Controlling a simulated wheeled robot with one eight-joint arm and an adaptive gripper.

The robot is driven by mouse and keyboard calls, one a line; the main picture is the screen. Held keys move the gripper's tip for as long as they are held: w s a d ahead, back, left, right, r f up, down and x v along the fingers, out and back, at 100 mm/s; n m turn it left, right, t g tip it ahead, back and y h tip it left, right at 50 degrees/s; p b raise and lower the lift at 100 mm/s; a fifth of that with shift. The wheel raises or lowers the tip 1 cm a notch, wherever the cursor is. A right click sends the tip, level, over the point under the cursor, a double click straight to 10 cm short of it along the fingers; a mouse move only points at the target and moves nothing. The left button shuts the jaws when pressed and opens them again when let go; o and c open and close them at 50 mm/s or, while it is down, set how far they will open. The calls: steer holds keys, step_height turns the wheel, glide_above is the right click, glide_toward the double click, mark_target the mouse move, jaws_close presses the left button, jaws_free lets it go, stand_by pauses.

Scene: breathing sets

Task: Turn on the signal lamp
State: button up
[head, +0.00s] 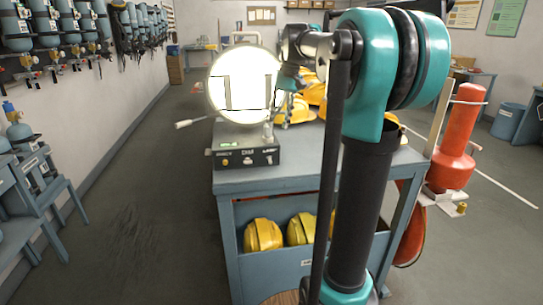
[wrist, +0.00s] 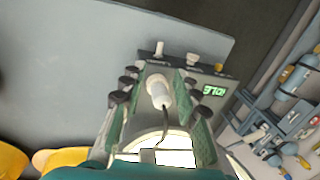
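The signal lamp's round face (head: 245,85) looks bright white in the head view, with thin dark outlines across it. In the wrist view the green display (wrist: 213,91) appears upside down and seems to read IDLE. A white cylinder (wrist: 158,92) with a cable and the bright lamp face (wrist: 165,150) show there too. My gripper (wrist: 160,78) is open, its fingers on either side of the cylinder. I cannot tell whether they touch. The head view mostly hides the fingers.
The lamp stands on a grey-blue bench (head: 300,183), with yellow helmets (head: 300,110) behind it. More yellow helmets (head: 264,235) lie on its lower shelf. A red cylinder (head: 458,140) stands at right. Breathing sets (head: 45,35) hang on the left wall.

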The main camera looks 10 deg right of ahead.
mark_target(271, 160)
steer(key=f, duration=0.4)
steer(key=a+f, duration=0.1)
steer(key=f, duration=0.3)
steer(key=a+f, duration=0.1)
steer(key=f, duration=0.4)
steer(key=shift+a, duration=0.25)
steer(key=shift+c, duration=0.6)
jaws_close()
steer(key=shift+s, duration=0.1)
